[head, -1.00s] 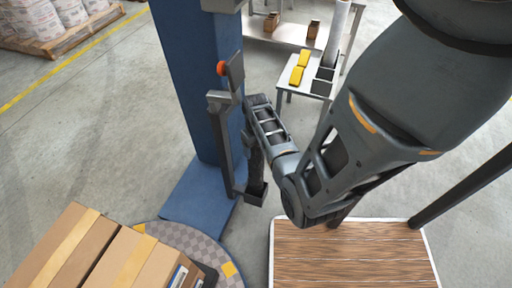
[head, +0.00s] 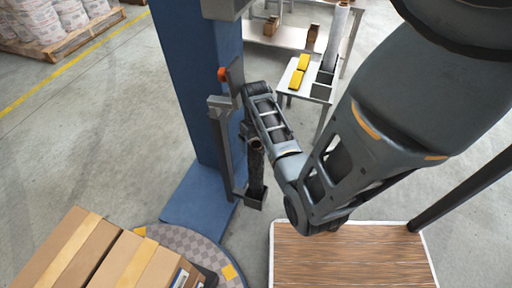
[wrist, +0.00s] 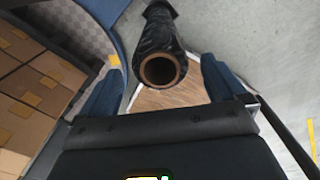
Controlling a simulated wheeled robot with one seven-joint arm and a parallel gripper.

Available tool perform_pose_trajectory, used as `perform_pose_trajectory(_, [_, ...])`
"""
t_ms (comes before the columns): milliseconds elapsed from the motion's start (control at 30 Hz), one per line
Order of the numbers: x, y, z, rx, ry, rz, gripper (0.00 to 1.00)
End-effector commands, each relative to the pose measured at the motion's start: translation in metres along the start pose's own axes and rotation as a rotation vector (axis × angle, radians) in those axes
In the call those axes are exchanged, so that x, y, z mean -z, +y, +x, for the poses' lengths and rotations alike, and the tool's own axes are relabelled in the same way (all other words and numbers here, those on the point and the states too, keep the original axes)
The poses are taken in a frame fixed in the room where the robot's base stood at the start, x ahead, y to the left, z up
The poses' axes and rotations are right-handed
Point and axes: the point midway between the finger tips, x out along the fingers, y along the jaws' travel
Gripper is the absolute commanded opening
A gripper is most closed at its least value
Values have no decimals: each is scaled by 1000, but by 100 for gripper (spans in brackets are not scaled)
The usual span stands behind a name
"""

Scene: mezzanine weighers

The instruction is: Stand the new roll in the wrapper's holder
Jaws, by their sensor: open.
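The blue wrapper column (head: 195,90) carries a grey holder (head: 226,150) with a small dark cup at its foot. A dark roll (head: 256,170) with a brown core stands upright in it. The wrist view looks down on its open top end (wrist: 160,68). My gripper (wrist: 160,80) is open, its blue fingers on either side of the roll's top in that view; I see no contact. A pale roll (head: 336,38) stands upright on the small table behind. I cannot tell by looks which roll is the new one.
Cartons (head: 120,255) stand on the round turntable (head: 205,256) at the lower left. A wood-topped platform (head: 350,260) is at the lower right.

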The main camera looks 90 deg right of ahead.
Motion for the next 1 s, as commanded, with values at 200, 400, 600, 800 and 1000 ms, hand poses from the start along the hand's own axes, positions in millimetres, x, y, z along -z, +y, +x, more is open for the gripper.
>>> perform_pose_trajectory(200, [0,0,-39,1,-2,0,98])
perform_pose_trajectory(400, [0,0,-54,0,0,1,98])
perform_pose_trajectory(600, [0,0,-56,0,1,1,98])
perform_pose_trajectory(800, [1,0,-55,1,0,-5,98])
perform_pose_trajectory(1000, [5,5,-51,21,-21,-83,98])
